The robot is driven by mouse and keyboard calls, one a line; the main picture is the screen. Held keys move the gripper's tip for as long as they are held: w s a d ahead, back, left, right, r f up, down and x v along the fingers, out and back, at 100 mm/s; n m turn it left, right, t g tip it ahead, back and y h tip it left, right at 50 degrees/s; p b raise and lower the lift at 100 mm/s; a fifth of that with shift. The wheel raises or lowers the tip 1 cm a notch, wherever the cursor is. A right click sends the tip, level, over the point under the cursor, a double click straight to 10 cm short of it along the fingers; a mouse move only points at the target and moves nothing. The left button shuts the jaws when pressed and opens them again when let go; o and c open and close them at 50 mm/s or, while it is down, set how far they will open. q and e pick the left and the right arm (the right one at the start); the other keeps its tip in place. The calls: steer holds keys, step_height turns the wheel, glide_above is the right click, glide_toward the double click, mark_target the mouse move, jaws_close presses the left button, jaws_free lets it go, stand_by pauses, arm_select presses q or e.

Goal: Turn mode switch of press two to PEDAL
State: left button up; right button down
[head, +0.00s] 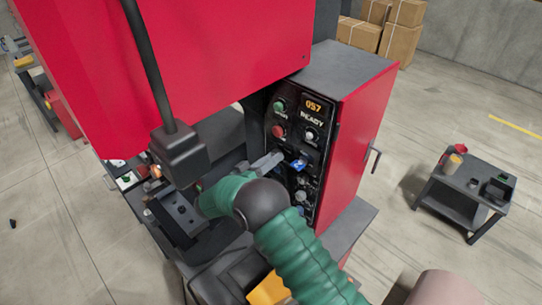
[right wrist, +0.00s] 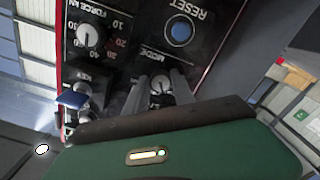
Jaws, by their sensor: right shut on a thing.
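The mode switch (right wrist: 160,84) is a small round knob under an upside-down MODE label in the right wrist view. My right gripper (right wrist: 161,88) has its two grey fingers on either side of the knob and is shut on it. The switch's setting and position labels are too small or covered to read. In the head view my right gripper (head: 276,160) reaches the black control panel (head: 297,138) of the red press from the left, and the switch is hidden behind it. My left gripper is not in view.
The panel also has a blue RESET button (right wrist: 180,31), a FORCE dial (right wrist: 88,35) and a blue key tag (right wrist: 72,100). Its display (head: 314,106) reads 057, with READY below. A grey pendant box (head: 180,155) hangs left of my arm. A small cart (head: 464,192) stands at right.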

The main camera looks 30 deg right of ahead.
steer(key=shift+w+r+n+p, duration=0.1)
steer(key=shift+r+n+p, duration=0.15)
steer(key=shift+n, duration=0.3)
steer(key=shift+w+r+n+p, duration=0.1)
steer(key=shift+n+p, duration=0.1)
steer(key=shift+n, duration=0.35)
steer(key=c, duration=1.3)
jaws_free()
steer(key=shift+f, duration=0.1)
steer(key=shift+o, duration=1.1)
steer(key=shift+f, duration=0.2)
